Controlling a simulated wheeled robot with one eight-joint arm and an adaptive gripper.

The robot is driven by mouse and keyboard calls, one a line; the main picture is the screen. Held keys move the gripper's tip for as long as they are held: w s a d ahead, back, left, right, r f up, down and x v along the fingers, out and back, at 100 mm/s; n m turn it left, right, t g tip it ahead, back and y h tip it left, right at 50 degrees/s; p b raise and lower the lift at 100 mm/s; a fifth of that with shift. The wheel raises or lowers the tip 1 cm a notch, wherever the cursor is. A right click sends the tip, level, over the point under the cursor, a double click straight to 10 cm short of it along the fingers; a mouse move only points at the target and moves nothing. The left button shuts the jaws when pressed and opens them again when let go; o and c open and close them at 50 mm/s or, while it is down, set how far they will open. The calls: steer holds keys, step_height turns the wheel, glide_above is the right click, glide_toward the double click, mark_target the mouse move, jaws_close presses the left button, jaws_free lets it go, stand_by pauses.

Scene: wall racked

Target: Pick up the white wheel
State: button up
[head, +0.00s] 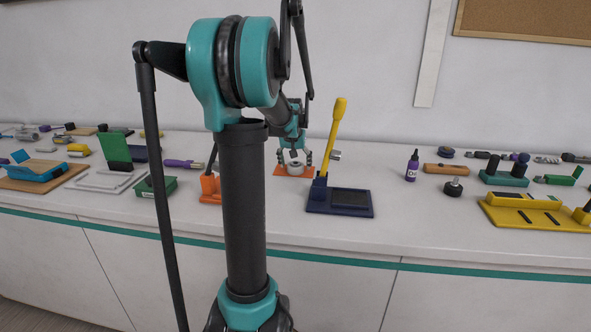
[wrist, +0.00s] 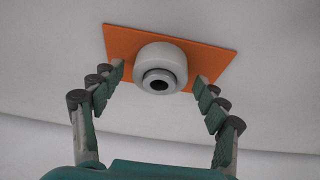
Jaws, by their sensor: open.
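The white wheel (wrist: 160,59) has a grey hub with a dark hole in its middle. My gripper (wrist: 159,80) is open, with one finger on each side of the wheel. Gaps show between both fingers and the wheel, and the fingertips lie over the orange square's edges in the wrist view. In the head view the wheel (head: 295,164) appears small below my gripper (head: 295,158), partly covered by it.
A navy base (head: 325,208) with a yellow lever (head: 336,130) stands close to the right of the orange square. An orange tool (head: 210,188) is to the left, partly behind my arm. A purple bottle (head: 411,167) stands farther right. Many tools line the counter (head: 390,225); its front strip is clear.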

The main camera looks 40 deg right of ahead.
steer(key=c, duration=1.4)
